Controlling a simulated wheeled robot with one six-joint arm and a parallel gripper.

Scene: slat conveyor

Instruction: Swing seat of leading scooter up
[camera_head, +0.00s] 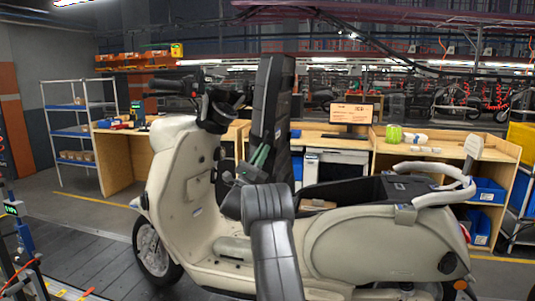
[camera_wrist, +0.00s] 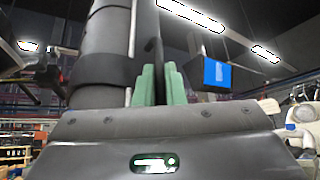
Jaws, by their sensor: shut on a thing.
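A cream scooter (camera_head: 330,250) stands side-on across the head view, its handlebar end at left. Its black seat (camera_head: 272,95) stands nearly upright, tilted up at the front of the open dark compartment (camera_head: 370,190). My gripper (camera_head: 261,156) has green fingers and is at the lower part of the raised seat, shut on it. My arm hides part of the scooter's middle. In the wrist view the green fingers (camera_wrist: 160,85) are close together beside a large dark padded form, which seems to be the seat (camera_wrist: 105,50). The exact contact is hard to see.
Wooden workbenches (camera_head: 115,160) stand behind the scooter, with a monitor (camera_head: 351,113), a green object (camera_head: 393,134) and blue bins (camera_head: 488,190). A shelf rack (camera_head: 72,131) is at left. The slatted floor (camera_head: 95,240) at front left is mostly bare.

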